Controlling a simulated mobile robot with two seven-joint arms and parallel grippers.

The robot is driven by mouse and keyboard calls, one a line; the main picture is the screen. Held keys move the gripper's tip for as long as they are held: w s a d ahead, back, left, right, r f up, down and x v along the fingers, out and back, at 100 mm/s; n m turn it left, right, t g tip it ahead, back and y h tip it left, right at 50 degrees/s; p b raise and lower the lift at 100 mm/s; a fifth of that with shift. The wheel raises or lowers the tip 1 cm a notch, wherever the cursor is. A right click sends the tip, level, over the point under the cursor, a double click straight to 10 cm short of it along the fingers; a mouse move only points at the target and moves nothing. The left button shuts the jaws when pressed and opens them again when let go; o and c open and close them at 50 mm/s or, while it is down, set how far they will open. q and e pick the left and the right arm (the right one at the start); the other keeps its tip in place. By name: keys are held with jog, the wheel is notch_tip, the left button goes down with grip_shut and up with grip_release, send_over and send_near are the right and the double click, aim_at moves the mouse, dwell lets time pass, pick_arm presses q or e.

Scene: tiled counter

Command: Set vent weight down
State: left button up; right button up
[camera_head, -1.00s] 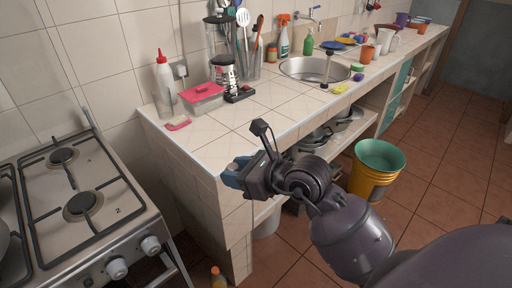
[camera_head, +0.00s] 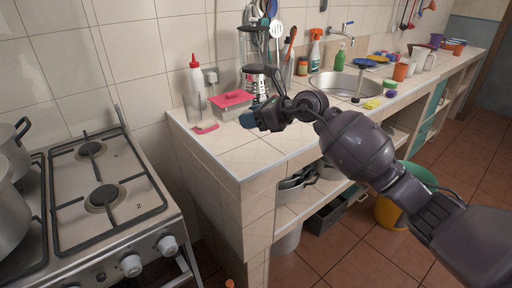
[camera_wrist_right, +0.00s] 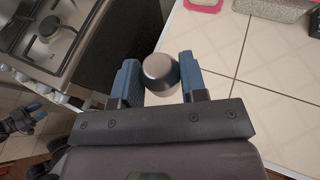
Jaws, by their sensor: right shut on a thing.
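The vent weight (camera_wrist_right: 160,72) is a small silvery metal cylinder with a rounded face. It sits between the blue finger pads of my right gripper (camera_wrist_right: 158,82) in the right wrist view, and the gripper is shut on it. In the head view my right gripper (camera_head: 254,117) is over the front left part of the tiled counter (camera_head: 240,158); the weight cannot be made out there. My left gripper (camera_wrist_right: 28,113) appears small at the left edge of the right wrist view, with blue pads; its opening is unclear.
The gas stove (camera_head: 103,200) is to the left, with pots. The counter's front left corner is clear.

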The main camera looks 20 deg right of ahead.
jog(key=w+d+r, duration=0.4)
jog(key=w+r, duration=0.3)
jog(key=r, duration=0.1)
jog(key=b, duration=0.3)
send_over(259, 146)
jog(key=shift+m+h, duration=0.3)
jog(key=shift+m, duration=0.1)
notch_tip(259, 146, down, 13)
jog(key=shift+f+t, duration=0.3)
jog(key=shift+f, duration=0.05)
jog(key=shift+s+f, duration=0.1)
jog(key=shift+f, duration=0.1)
notch_tip(259, 146, down, 6)
jog(key=shift+r+b, duration=0.15)
jog(key=shift+b, duration=0.35)
jog(key=shift+r, duration=0.15)
